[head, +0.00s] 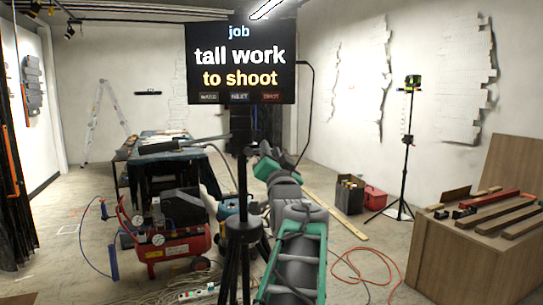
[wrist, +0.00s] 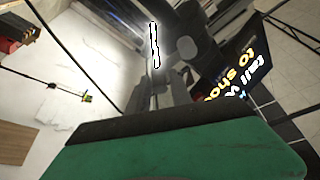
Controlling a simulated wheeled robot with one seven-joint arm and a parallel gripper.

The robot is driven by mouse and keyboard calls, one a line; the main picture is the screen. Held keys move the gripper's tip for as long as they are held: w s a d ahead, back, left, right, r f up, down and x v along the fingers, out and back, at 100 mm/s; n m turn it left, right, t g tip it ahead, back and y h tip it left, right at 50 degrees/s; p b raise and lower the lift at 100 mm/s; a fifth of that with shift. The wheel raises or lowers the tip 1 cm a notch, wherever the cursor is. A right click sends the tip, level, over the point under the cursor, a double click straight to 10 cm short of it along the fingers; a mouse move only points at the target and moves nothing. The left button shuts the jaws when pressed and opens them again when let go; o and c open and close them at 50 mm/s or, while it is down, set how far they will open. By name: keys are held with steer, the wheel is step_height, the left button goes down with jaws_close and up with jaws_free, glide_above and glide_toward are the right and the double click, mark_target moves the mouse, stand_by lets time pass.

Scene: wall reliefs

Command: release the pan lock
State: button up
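A black tripod (head: 241,228) stands close in front of me, its column rising toward a dark screen. A rod with a dark grip (head: 160,147) points left near the column's top and looks like a pan handle. I cannot make out the pan lock in the head view. My green and grey arm reaches forward just right of the tripod; its far end, near my gripper (head: 264,152), is small and partly hidden. In the wrist view a green block with a black edge fills the bottom. Beyond it are blurred grey parts (wrist: 187,48) with a bright strip; I cannot identify them.
The screen (head: 240,57) reads "tall work to shoot". A red compressor (head: 170,243) and a dark-covered table (head: 165,165) stand left. A wooden crate (head: 475,245) is at right. An orange hose (head: 365,272) lies on the floor. A thin level stand (head: 404,150) stands right.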

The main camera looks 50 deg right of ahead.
steer(key=shift+o, duration=1.4)
steer(key=shift+w+f, duration=0.15)
steer(key=shift+f, duration=0.05)
steer(key=shift+r, duration=0.1)
steer(key=b+v, duration=0.1)
steer(key=v, duration=0.7)
